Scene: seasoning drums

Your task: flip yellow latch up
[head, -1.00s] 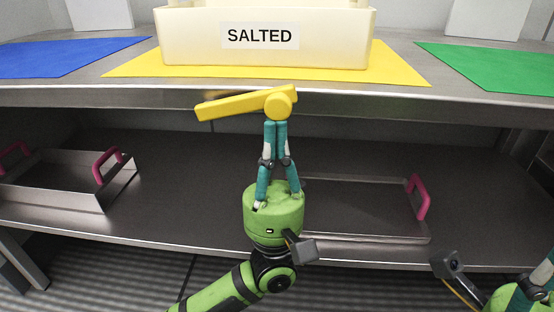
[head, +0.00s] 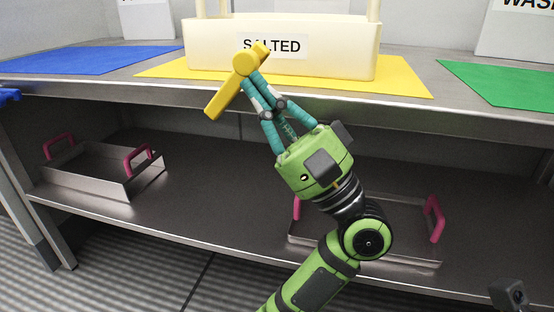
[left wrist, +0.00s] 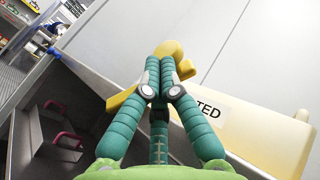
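The yellow latch (head: 229,88) is a long bar with a round hub and a short stub beyond it. In the head view it slants from lower left to upper right, in front of the SALTED bin. My left gripper (head: 249,79) comes up from the lower right, and its teal fingers close together at the hub. In the left wrist view the fingertips (left wrist: 163,58) meet against the yellow latch (left wrist: 118,100) and partly hide it. Whether the latch is fixed to anything is hidden. My right gripper is out of view.
The cream SALTED bin (head: 340,62) stands on a yellow mat (head: 405,88). A blue mat (head: 75,60) and a green mat (head: 505,82) lie either side. Metal trays with pink handles (head: 105,172) sit on the lower shelf. A blue piece (head: 8,95) shows at the left edge.

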